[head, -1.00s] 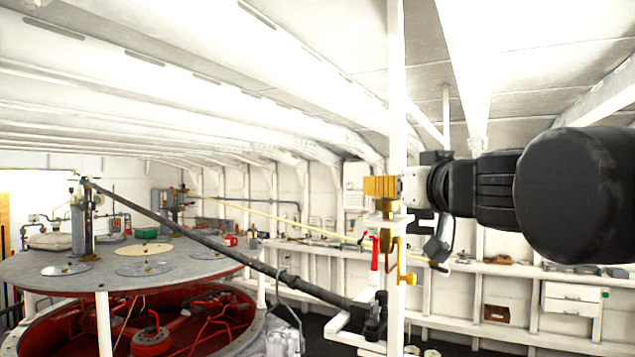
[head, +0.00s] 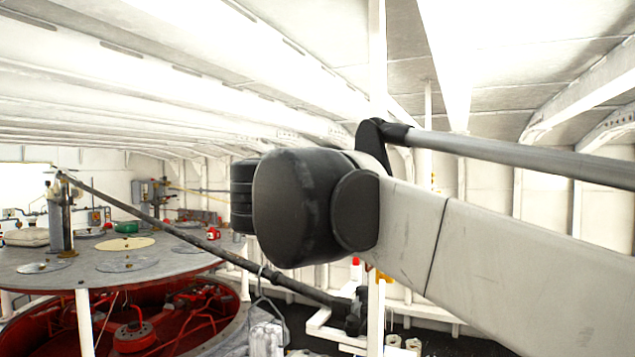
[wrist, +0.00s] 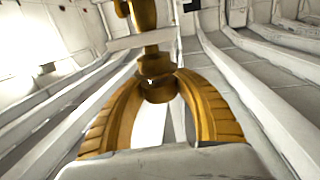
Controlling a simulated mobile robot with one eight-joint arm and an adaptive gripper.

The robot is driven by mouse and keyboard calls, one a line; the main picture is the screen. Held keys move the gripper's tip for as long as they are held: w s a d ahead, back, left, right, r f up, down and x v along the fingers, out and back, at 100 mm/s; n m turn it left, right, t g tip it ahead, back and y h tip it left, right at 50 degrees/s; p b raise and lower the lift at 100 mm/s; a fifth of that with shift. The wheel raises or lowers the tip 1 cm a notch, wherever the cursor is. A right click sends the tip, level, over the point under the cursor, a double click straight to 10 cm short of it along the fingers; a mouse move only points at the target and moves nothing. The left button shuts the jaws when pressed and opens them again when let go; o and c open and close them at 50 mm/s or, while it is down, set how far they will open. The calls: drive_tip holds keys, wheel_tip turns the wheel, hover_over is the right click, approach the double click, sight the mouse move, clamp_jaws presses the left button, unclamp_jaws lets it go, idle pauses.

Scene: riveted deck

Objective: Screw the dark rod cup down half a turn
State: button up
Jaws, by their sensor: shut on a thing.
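My gripper (wrist: 157,98) shows in the wrist view, its two ribbed gold fingers curving in from both sides. They are shut on a small brass-coloured cup (wrist: 157,84). A brass stem (wrist: 146,18) of the same colour stands in line beyond it. In the head view my own arm hides my gripper and the cup; only a bit of yellow metal (head: 382,277) shows below the arm by the white post. A long dark rod (head: 160,218) slants from the upper left down to a black fitting (head: 357,308) near the foot of the post. The cup's thread is not visible.
A white post (head: 377,60) rises close behind my arm. A grey round table (head: 40,262) stands at left over red machinery (head: 150,325). White beams (wrist: 255,95) run along the sides in the wrist view.

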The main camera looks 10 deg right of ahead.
drive_tip(key=m+g+h, duration=0.1)
drive_tip(key=g, duration=0.1)
drive_tip(key=m+g+h+p, duration=0.1)
drive_tip(key=m+g+h, duration=0.1)
drive_tip(key=m+g+h+p, duration=0.1)
drive_tip(key=m+g, duration=0.1)
drive_tip(key=g, duration=0.1)
drive_tip(key=shift+r, duration=0.25)
drive_tip(key=shift+c, duration=0.2)
drive_tip(key=shift+s+d+m+g+h+p, duration=0.1)
drive_tip(key=shift+m+g+h+p, duration=0.2)
drive_tip(key=shift+m+g+p, duration=0.55)
drive_tip(key=shift+s+m+g+h+p, duration=0.1)
drive_tip(key=shift+m+g+h+p, duration=0.25)
drive_tip(key=shift+m+g, duration=1)
drive_tip(key=shift+f+g, duration=0.1)
drive_tip(key=shift+g, duration=0.6)
drive_tip(key=o, duration=1)
drive_tip(key=shift+o, duration=1.4)
drive_tip(key=shift+a, duration=0.25)
drive_tip(key=shift+d, duration=0.1)
wheel_tip(320, 180, up, 10)
drive_tip(key=shift+f, duration=0.1)
